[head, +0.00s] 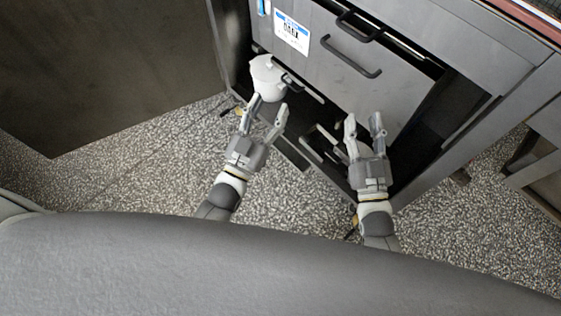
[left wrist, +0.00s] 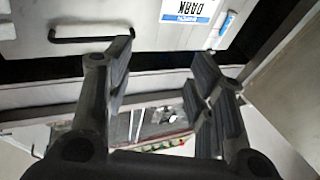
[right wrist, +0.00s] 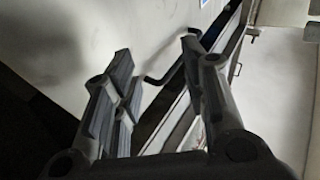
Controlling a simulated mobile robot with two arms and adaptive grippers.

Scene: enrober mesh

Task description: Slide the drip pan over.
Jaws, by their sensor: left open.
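No part is clearly recognisable as the drip pan; a dark flat piece (head: 291,153) lies low at the machine's foot, and I cannot tell whether it is the pan. My left gripper (head: 267,111) is open and empty, just below a white rounded vessel (head: 267,76) in the head view. My right gripper (head: 363,124) is open and empty, in front of the lower grey panel (head: 325,75). In the right wrist view a dark bent handle (right wrist: 163,78) shows beyond the fingers. In the left wrist view a dark handle (left wrist: 90,37) is on the panel above the fingers.
A dark cabinet (head: 110,60) stands at left. Speckled floor (head: 150,170) is clear in front.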

